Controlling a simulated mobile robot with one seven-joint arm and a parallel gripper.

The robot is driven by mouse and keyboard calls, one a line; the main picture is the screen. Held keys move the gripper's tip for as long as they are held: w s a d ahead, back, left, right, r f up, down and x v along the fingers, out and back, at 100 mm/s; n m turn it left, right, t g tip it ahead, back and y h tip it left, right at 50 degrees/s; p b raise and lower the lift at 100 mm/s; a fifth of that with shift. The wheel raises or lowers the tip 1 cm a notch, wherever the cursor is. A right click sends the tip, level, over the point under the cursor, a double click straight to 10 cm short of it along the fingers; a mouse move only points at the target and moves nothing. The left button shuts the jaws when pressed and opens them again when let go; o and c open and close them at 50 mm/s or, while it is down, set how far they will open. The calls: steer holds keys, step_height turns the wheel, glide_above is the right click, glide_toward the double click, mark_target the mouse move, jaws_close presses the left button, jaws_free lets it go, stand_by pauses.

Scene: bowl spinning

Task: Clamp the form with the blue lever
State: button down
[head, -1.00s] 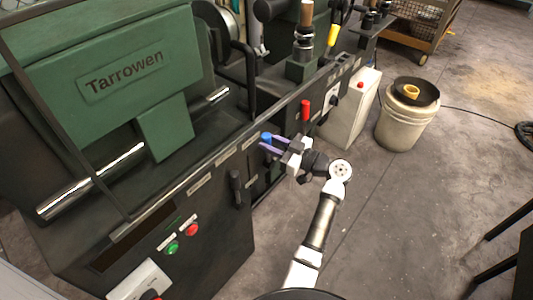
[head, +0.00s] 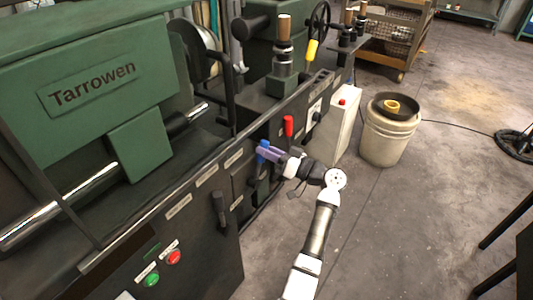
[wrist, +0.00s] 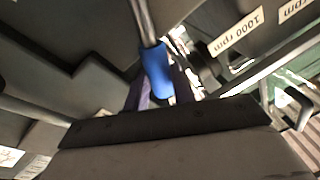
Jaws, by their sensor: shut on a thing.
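The blue lever (head: 262,150) stands on the front of the green Tarrowen machine (head: 95,85). My gripper (head: 267,153) is at the blue lever, with its purple fingers around the handle. In the wrist view the blue handle (wrist: 157,72) sits between my gripper's two fingers (wrist: 158,90), and its metal rod runs up out of the picture. My gripper is shut on the handle. The form and its clamp cannot be made out clearly in either view.
A red lever (head: 288,126) stands just right of the blue one, and a black lever (head: 219,208) to its left. A yellow-handled lever (head: 311,52) is farther back. A bucket (head: 388,135) stands on the floor at right. Open floor lies right of my arm.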

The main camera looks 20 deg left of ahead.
steer(key=shift+w, duration=0.1)
steer(key=c, duration=1.2)
jaws_free()
steer(key=shift+o, duration=0.2)
steer(key=b+v, duration=0.2)
steer(key=v, duration=1.2)
steer(key=shift+f, duration=0.15)
